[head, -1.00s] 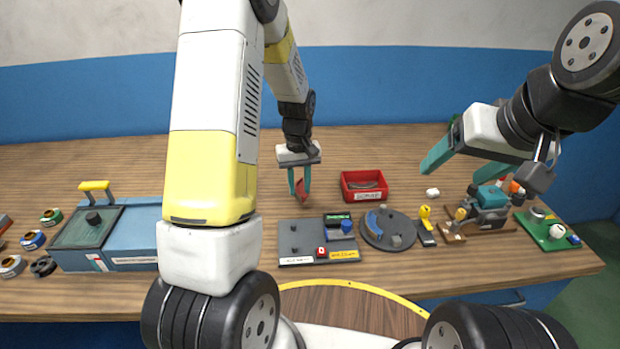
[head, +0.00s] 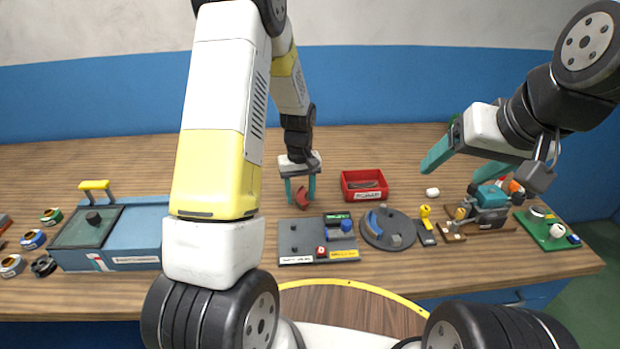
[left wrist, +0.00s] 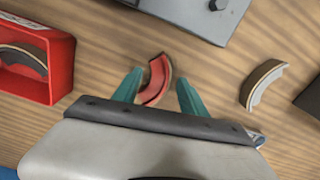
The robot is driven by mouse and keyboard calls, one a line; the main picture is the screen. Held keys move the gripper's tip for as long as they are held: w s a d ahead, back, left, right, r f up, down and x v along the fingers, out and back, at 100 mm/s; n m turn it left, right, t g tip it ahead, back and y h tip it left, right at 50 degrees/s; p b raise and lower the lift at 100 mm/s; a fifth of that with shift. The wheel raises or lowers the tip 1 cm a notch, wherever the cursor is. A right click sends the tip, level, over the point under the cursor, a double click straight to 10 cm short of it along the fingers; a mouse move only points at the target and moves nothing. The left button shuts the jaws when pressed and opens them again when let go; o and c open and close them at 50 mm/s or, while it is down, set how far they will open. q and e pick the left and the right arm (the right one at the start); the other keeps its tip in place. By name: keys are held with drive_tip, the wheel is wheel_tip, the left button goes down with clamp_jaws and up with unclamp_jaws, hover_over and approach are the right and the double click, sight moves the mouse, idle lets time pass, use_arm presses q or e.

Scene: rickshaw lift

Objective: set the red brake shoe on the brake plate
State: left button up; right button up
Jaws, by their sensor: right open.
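The red brake shoe (head: 303,199), a curved piece, is on the wooden table; it also shows in the left wrist view (left wrist: 156,80). My left gripper (head: 301,194) is open, with its fingers on either side of the shoe. My right gripper (head: 465,163) is open and empty above the table's right side.
A red bin (head: 364,195) holds a curved shoe. A grey board (head: 300,251) with small parts lies in front of my left gripper. A tan-lined shoe (left wrist: 264,83) lies nearby. A blue case (head: 137,238) is left; a teal machine (head: 489,205) is right.

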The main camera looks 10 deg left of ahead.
sight(300, 197)
use_arm(q)
drive_tip(key=shift+r, duration=0.1)
drive_tip(key=s+r+m+t+h, duration=0.1)
drive_tip(key=s+r, duration=0.3)
drive_tip(key=r, duration=0.8)
drive_tip(key=s+r+m+t, duration=0.15)
drive_tip(key=s+r, duration=0.25)
drive_tip(key=r, duration=0.8)
drive_tip(key=s+d+r+m+t, duration=0.1)
drive_tip(key=s+r+t, duration=0.1)
drive_tip(key=s, duration=0.5)
drive_tip(key=s+d+r+m+t+h, duration=0.1)
drive_tip(key=s+r+m, duration=0.1)
drive_tip(key=s, duration=0.6)
drive_tip(key=shift+s+d+r+t, duration=0.2)
drive_tip(key=shift+r+t, duration=0.15)
drive_tip(key=shift+r, duration=0.3)
